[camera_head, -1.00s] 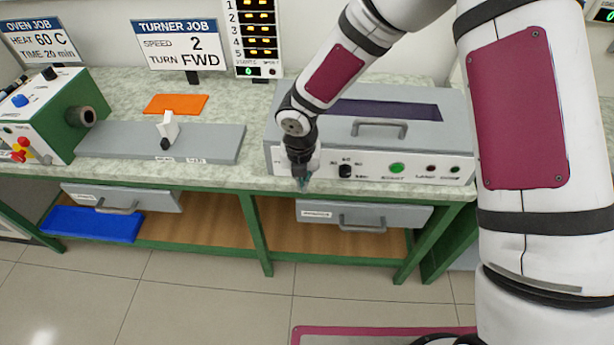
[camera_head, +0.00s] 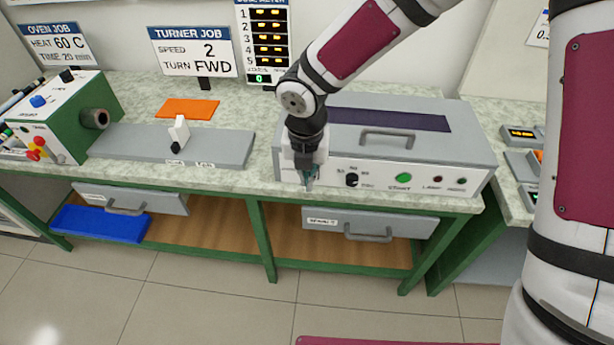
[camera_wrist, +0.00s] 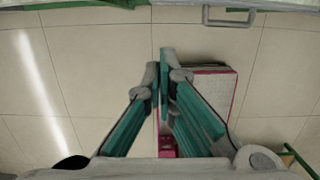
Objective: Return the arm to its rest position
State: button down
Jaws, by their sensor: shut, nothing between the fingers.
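My gripper (camera_head: 307,182) hangs pointing down at the front of the grey oven-like box (camera_head: 465,147), near the left end of its control panel. Whether it touches the panel I cannot tell. In the wrist view my gripper (camera_wrist: 160,72) has its fingertips together, with nothing between them, above the tiled floor. My arm reaches in from the upper right, bent at the wrist above the bench.
The bench (camera_head: 262,165) carries a green machine (camera_head: 75,125), a grey plate with a white lever (camera_head: 180,131) and an orange mat (camera_head: 188,108). Two drawers (camera_head: 370,224) hang below the top, and a blue tray (camera_head: 100,224) is on the shelf.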

jog(key=s+d+r+m+t+h, duration=0.2)
jog(key=s+d+r+m+h, duration=0.15)
jog(key=d+r+m, duration=1.2)
jog(key=s+d+r+m+y, duration=0.1)
jog(key=s+d+r+m, duration=0.2)
jog(key=s+m, duration=0.5)
jog(key=s+d+r+m+t+y, duration=0.1)
jog(key=s+d+r+m, duration=0.3)
jog(key=s+m, duration=0.4)
jog(key=r+m+y, duration=0.1)
jog(key=m, duration=0.3)
jog(key=shift+t, duration=0.3)
jog(key=shift+y, duration=0.25)
